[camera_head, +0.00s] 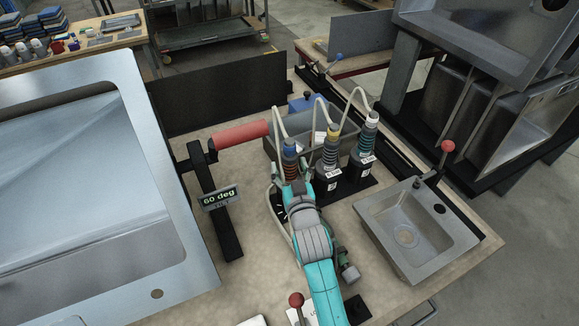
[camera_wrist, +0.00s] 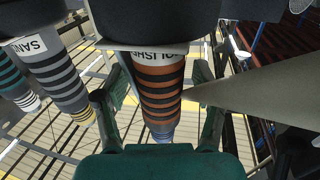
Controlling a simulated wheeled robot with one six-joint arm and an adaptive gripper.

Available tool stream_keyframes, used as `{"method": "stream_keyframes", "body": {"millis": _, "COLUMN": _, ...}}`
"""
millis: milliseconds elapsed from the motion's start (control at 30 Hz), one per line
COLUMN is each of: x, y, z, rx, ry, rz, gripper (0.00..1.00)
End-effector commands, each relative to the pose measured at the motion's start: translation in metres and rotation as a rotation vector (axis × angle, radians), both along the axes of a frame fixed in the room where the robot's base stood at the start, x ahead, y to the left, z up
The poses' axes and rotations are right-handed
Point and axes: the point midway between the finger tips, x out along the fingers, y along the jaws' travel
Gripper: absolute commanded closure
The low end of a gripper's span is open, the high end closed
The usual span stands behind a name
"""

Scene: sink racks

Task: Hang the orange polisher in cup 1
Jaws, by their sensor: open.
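The orange polisher (camera_head: 289,152) has orange and dark bands, a blue end and a hose, and stands leftmost of three tools in the head view. In the wrist view the orange polisher (camera_wrist: 160,88) shows its label, partly cut off. My gripper (camera_head: 292,183) is open, its two fingers (camera_wrist: 158,105) on either side of the polisher's banded body. I cannot tell whether they touch it. The polisher's lower part and any cup under it are hidden behind my gripper and arm in the head view. Cup 1 cannot be made out.
A yellow-ended tool (camera_head: 331,150) and a teal-banded tool (camera_head: 368,138) stand close on the right. A grey bin (camera_head: 270,148) is behind. A large sink (camera_head: 150,110) with a "60 deg" sign (camera_head: 220,197) is left; a small sink (camera_head: 405,235) is right.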

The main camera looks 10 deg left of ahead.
Motion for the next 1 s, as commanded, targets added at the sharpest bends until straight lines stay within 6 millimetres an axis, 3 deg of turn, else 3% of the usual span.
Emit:
{"method": "stream_keyframes", "body": {"millis": 267, "x": -0.019, "y": -0.007, "z": -0.001, "rx": 0.0, "ry": 0.001, "rz": 0.0, "gripper": 0.3}}
{"method": "stream_keyframes", "body": {"millis": 700, "x": -0.09, "y": -0.035, "z": 0.0, "rx": 0.001, "ry": -0.002, "rz": 0.0, "gripper": 0.3}}
{"method": "stream_keyframes", "body": {"millis": 1000, "x": -0.111, "y": -0.043, "z": 0.001, "rx": 0.001, "ry": -0.004, "rz": 0.0, "gripper": 0.3}}
